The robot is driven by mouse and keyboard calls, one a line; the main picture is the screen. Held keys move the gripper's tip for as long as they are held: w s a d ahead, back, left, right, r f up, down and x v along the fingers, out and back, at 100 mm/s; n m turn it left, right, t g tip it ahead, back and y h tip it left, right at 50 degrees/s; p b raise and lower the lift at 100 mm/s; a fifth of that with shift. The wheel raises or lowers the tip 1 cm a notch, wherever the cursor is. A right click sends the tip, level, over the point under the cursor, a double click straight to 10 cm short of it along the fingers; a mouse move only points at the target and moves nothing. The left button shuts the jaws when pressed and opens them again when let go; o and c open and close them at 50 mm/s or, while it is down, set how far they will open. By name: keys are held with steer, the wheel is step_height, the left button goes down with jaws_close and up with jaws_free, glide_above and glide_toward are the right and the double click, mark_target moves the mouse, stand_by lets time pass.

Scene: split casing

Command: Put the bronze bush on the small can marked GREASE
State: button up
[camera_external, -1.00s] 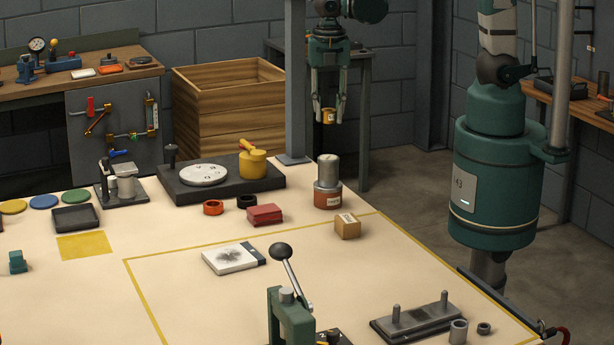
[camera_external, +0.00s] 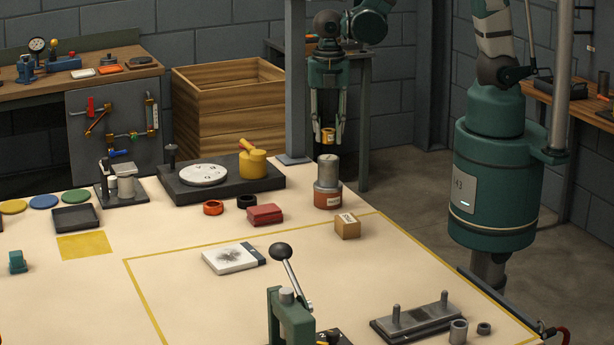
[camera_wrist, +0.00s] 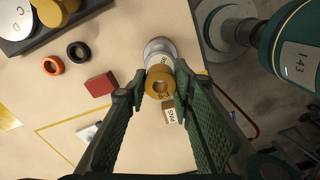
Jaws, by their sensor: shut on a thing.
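My gripper (camera_external: 328,138) is shut on the bronze bush (camera_external: 328,136), a short ring, and holds it in the air. The wrist view shows the bush (camera_wrist: 160,82) between both fingers, its hole facing the camera. In the outside view, below the bush, a red-brown can (camera_external: 327,200) stands on the table with a white label too small to read. A grey cylinder (camera_external: 328,170) stands on top of it. The bush is above the cylinder, apart from it. In the wrist view the bush partly hides the grey cylinder (camera_wrist: 157,46).
A small cardboard box (camera_external: 347,227) sits right in front of the can. A red block (camera_external: 265,214), an orange ring (camera_external: 213,208) and a black ring (camera_external: 246,201) lie to the left. A dark plate (camera_external: 190,190) with a yellow pot (camera_external: 253,165) stands further back.

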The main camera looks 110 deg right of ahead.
mark_target(328, 158)
steer(key=shift+f, duration=0.1)
stand_by(0.3)
steer(key=shift+f, duration=2)
steer(key=shift+f+b, duration=0.2)
steer(key=shift+b, duration=0.2)
steer(key=o, duration=1.1)
steer(key=shift+c, duration=0.2)
steer(key=shift+r+p, duration=0.3)
step_height(328, 158, up, 12)
steer(key=shift+p, duration=0.4)
steer(key=shift+f, duration=0.1)
